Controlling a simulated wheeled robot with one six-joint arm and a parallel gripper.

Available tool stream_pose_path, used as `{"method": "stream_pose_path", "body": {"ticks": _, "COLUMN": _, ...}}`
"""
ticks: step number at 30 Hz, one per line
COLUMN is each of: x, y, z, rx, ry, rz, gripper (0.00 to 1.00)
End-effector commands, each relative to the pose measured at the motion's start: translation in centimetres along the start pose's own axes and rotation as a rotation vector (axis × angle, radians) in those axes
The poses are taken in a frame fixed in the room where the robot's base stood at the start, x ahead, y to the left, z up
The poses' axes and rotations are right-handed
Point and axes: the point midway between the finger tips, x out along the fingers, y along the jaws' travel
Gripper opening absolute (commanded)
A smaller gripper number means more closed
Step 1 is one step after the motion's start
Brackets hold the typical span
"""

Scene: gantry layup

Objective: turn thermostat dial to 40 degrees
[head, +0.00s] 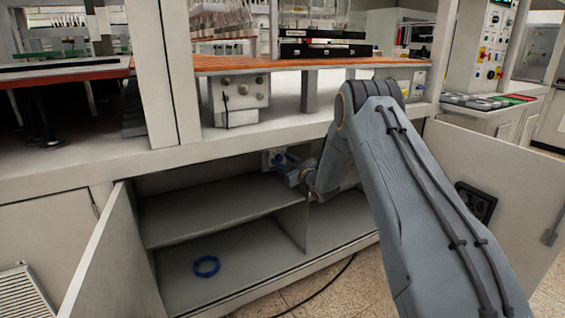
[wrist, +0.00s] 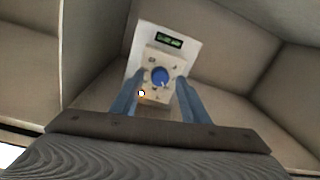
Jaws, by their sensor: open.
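The thermostat shows in the wrist view as a cream box (wrist: 152,62) with a round blue dial (wrist: 160,77) on a white backing plate. A small green-lit display (wrist: 170,41) sits above it; its reading is too small to make out. My gripper (wrist: 155,88) is open, with one blue finger on each side of the dial's lower part. I cannot tell whether the fingers touch it. In the head view, my gripper (head: 286,163) reaches into the cabinet near the back wall, and the thermostat (head: 270,157) shows partly behind it.
The cabinet has a shelf (head: 215,209), an upright divider and two open doors, left (head: 115,262) and right (head: 500,190). A blue ring (head: 206,266) lies on the cabinet floor. A dark cable (head: 320,290) runs along the tiled floor in front.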

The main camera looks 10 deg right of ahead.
Motion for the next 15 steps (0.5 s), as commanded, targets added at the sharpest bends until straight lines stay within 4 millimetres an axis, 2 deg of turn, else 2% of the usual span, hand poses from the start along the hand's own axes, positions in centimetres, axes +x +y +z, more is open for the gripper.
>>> {"method": "stream_pose_path", "body": {"ticks": 9, "x": 0.27, "y": 0.02, "z": 0.01, "rx": 0.000, "ry": 0.000, "rz": 0.001, "gripper": 0.40}}
{"method": "stream_pose_path", "body": {"ticks": 15, "x": 0.26, "y": 0.01, "z": 0.00, "rx": 0.000, "ry": -0.001, "rz": 0.000, "gripper": 0.06}}
